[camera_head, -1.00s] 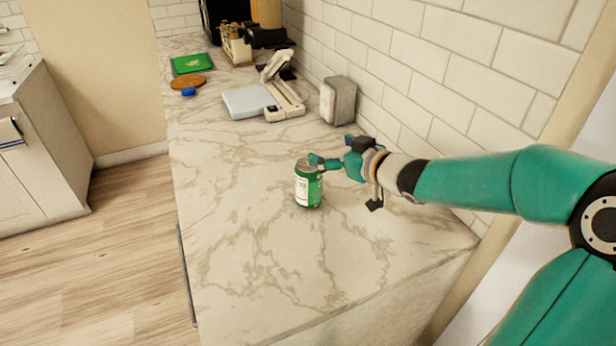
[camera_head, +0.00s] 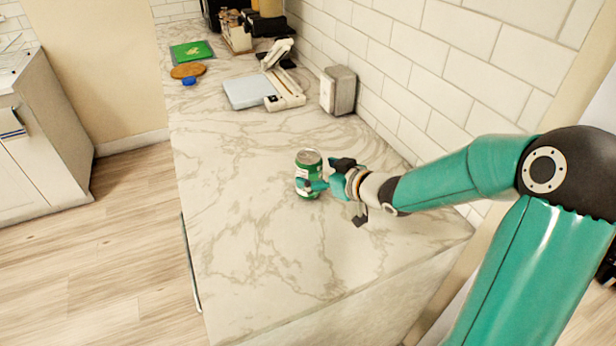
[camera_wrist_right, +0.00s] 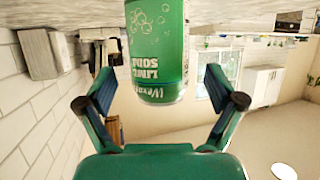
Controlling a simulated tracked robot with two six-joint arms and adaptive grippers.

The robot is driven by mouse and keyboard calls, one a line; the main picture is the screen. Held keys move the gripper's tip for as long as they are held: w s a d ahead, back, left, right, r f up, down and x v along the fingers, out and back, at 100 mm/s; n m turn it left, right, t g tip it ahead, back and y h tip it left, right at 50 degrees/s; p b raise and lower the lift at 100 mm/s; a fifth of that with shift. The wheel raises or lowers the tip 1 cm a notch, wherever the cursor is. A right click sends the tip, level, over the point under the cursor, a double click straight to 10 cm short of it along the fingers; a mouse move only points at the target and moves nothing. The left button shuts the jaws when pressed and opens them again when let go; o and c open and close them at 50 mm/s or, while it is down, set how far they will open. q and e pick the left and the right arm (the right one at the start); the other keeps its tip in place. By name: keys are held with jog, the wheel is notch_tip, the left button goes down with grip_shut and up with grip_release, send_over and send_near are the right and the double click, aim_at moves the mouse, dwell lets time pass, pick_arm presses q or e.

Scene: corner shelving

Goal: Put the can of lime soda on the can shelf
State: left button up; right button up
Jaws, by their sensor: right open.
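The green and white can of lime soda (camera_head: 308,160) stands upright on the marble counter. My right gripper (camera_head: 319,185) is at the can from the right, low on its side. In the right wrist view, which is upside down, the can (camera_wrist_right: 158,50) shows its "Lime Soda" lettering. There the right gripper's fingers (camera_wrist_right: 157,92) are spread on either side of the can, with gaps left and right, so it is open. My left gripper is not in view. I cannot make out a can shelf.
The marble counter (camera_head: 250,245) is clear around the can. Farther back are a white scale-like device (camera_head: 270,88), a grey box (camera_head: 338,90), a green board (camera_head: 192,50) and a round brown board (camera_head: 187,70). A tiled wall (camera_head: 440,70) bounds the right side.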

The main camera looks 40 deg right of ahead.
aim_at(302, 151)
jog(key=shift+p+x, duration=0.55)
jog(key=shift+x, duration=2.5)
jog(key=shift+r, duration=0.15)
jog(key=c, duration=1.7)
jog(key=shift+r, duration=0.1)
jog(key=shift+d+r, duration=0.1)
jog(key=shift+r, duration=0.45)
notch_tip(302, 151, up, 9)
jog(key=p, duration=0.2)
jog(key=shift+r+p, duration=0.25)
jog(key=shift+p, duration=0.05)
notch_tip(302, 151, up, 9)
jog(key=p, duration=0.5)
jog(key=shift+r, duration=0.1)
